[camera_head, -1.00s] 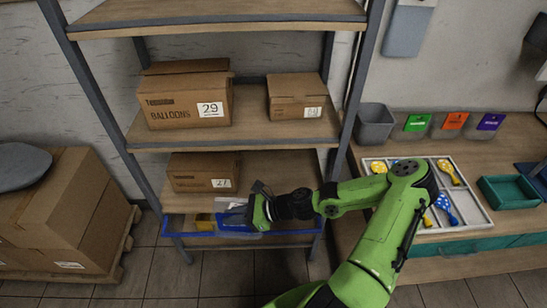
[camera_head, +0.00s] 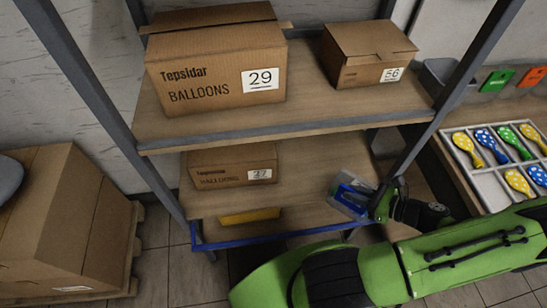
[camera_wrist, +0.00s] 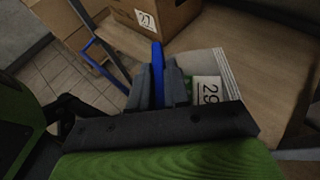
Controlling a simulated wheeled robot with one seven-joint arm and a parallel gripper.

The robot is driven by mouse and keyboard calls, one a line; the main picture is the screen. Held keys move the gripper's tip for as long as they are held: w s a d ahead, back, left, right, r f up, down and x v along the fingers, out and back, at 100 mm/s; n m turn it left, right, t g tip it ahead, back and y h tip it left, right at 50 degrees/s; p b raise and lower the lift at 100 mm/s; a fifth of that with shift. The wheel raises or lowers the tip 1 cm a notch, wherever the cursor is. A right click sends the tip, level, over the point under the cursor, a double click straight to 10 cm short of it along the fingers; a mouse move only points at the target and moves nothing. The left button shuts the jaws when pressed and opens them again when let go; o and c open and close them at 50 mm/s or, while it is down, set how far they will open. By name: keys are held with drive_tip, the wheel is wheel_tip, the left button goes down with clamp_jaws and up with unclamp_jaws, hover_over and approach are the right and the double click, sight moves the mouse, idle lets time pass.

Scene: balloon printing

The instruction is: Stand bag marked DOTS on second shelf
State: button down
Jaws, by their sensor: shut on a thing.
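My gripper (camera_head: 378,200) is shut on a clear plastic bag (camera_head: 350,194) with blue at its edge, at the right end of the lower shelf (camera_head: 305,165). In the wrist view, a blue strip stands between the fingers (camera_wrist: 158,88). The bag (camera_wrist: 228,70) spreads to their right, tilted, showing green contents and a white label reading 29. I cannot read the word DOTS on it. I cannot tell whether the bag touches the shelf. The middle shelf (camera_head: 300,115) holds the larger box marked 29 (camera_head: 215,70) and a smaller box marked 56 (camera_head: 367,55).
A box marked 27 (camera_head: 233,166) stands on the lower shelf, with bare board to its right. A blue-edged bottom level (camera_head: 285,237) holds a yellow item (camera_head: 250,215). A rack post (camera_head: 460,85) rises near my arm. A balloon tray (camera_head: 480,175) lies at the right.

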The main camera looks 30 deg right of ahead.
drive_tip(key=shift+s+d+r, duration=0.1)
drive_tip(key=shift+d, duration=0.1)
drive_tip(key=w+d+b, duration=0.1)
drive_tip(key=w+d, duration=0.2)
drive_tip(key=w, duration=0.6)
drive_tip(key=w+d+b, duration=0.1)
drive_tip(key=w+d, duration=0.1)
drive_tip(key=w, duration=0.8)
wheel_tip(320, 180, down, 7)
drive_tip(key=b, duration=0.2)
drive_tip(key=shift+d, duration=0.25)
drive_tip(key=shift+b, duration=0.3)
drive_tip(key=c, duration=1.1)
unclamp_jaws()
drive_tip(key=p+v, duration=0.2)
drive_tip(key=v, duration=1)
